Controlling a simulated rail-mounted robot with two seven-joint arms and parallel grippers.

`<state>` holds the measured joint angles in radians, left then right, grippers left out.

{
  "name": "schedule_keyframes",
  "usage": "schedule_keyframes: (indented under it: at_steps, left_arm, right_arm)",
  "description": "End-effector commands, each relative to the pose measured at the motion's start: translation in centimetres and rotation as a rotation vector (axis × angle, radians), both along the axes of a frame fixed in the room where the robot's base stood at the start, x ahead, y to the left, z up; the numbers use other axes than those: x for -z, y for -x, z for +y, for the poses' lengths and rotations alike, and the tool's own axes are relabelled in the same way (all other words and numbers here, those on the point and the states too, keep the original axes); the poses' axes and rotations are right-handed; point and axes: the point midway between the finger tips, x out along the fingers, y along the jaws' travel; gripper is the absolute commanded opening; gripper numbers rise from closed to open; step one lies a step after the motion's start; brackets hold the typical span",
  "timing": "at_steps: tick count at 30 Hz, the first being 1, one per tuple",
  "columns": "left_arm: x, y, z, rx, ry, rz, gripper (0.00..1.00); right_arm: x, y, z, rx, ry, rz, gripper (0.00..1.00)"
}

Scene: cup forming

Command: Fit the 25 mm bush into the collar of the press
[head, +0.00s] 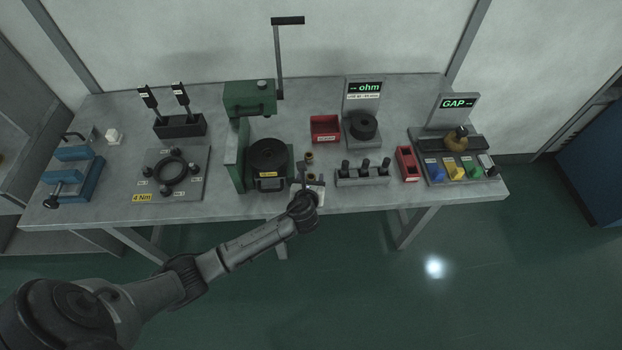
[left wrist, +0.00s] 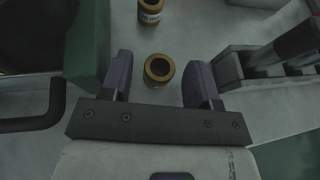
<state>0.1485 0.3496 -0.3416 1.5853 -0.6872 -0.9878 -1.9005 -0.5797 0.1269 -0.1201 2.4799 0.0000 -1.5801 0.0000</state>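Two small brass-coloured bushes stand on the bench right of the green press (head: 243,160). The farther bush (head: 309,157) also shows at the top of the left wrist view (left wrist: 150,13), with a white label too blurred to read surely. The nearer bush (left wrist: 159,69) stands upright with its dark bore facing up. My left gripper (left wrist: 159,82) is open, its fingers on either side of the nearer bush with gaps on both sides. In the head view my left gripper (head: 308,187) is at the bench's front. A round black part (head: 268,155) sits in the press; I cannot tell its collar clearly. My right gripper is out of view.
A rack with several black pegs (head: 362,177) stands close right of the gripper. Red bins (head: 325,128) (head: 407,163) are behind and farther right. The press's black front handle (left wrist: 38,108) is close on the left. A ring fixture (head: 170,172) lies farther left.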

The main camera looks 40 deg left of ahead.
Motion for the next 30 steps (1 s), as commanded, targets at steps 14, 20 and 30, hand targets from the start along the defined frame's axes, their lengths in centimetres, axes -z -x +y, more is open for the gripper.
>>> schedule_keyframes:
  at_steps: [14,20,30]
  left_arm:
    - [0.0,0.0,0.0,0.000,0.000,0.000,0.09]
    - [0.0,0.0,0.0,0.000,0.000,0.000,0.08]
    - [-4.6,-0.1,0.0,0.001,-0.001,-0.003,0.08]
  right_arm:
    - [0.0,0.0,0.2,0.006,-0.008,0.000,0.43]
    - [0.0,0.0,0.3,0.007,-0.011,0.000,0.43]
    - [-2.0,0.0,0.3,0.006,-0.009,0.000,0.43]
